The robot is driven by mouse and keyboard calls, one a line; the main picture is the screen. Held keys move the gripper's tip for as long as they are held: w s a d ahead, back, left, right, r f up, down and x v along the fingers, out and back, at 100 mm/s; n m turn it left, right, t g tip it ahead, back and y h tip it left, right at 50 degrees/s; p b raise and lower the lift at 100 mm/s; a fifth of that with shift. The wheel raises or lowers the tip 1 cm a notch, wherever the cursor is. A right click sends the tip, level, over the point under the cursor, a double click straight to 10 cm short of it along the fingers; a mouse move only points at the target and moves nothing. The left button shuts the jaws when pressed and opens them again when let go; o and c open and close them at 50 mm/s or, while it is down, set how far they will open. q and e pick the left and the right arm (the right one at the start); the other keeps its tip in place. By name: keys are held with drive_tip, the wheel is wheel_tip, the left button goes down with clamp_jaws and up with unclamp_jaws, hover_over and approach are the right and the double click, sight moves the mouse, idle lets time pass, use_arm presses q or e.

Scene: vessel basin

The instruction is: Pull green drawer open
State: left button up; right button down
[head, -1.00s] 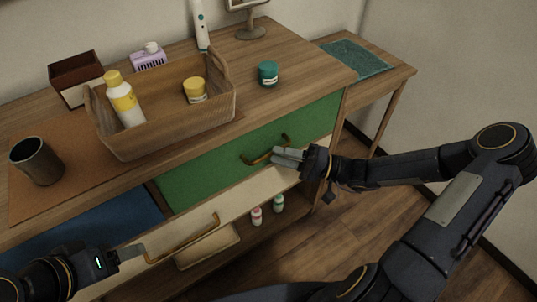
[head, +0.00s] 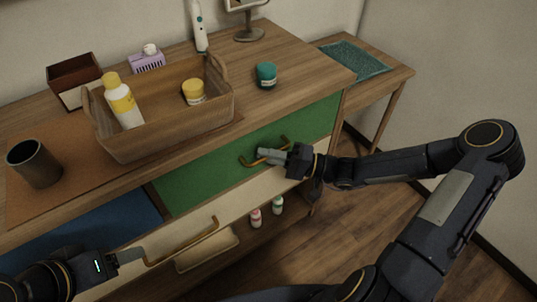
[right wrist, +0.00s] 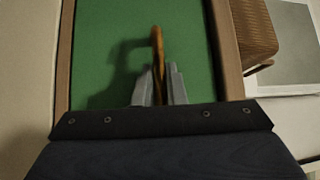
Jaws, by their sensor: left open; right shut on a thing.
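The green drawer (head: 190,184) is at the upper right of the dresser front and looks closed, flush with the panels around it. Its brass handle (head: 246,162) runs across its face. My right gripper (head: 264,155) is shut on this handle; in the right wrist view the handle (right wrist: 157,45) passes between the two fingers (right wrist: 159,88). The green front (right wrist: 105,45) fills the middle of that view. My left gripper (head: 138,252) is open at the lower left, near the brass handle (head: 200,237) of the cream drawer below. Whether it touches that handle I cannot tell.
A wicker basket (head: 185,132) with bottle and yellow jar, a teal jar (head: 266,76) and a dark cup (head: 34,163) stand on top. A blue drawer (head: 90,235) is at left. Small bottles (head: 256,218) stand on the low shelf. Floor is free at right.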

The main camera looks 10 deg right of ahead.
use_arm(q)
drive_tip(key=shift+s+d+r+p, duration=0.2)
drive_tip(key=shift+s+r+p, duration=0.35)
drive_tip(key=shift+r+p, duration=0.1)
drive_tip(key=shift+s+d+r+p, duration=0.15)
drive_tip(key=shift+s+r+p, duration=0.35)
drive_tip(key=shift+r+p, duration=0.15)
use_arm(e)
drive_tip(key=s+d, duration=0.3)
drive_tip(key=s, duration=0.7)
drive_tip(key=s+d, duration=0.4)
drive_tip(key=s, duration=0.6)
drive_tip(key=shift+s+d, duration=0.25)
drive_tip(key=shift+s, duration=0.05)
drive_tip(key=c, duration=1.5)
unclamp_jaws()
use_arm(q)
drive_tip(key=shift+r, duration=0.2)
use_arm(e)
drive_tip(key=v, duration=0.8)
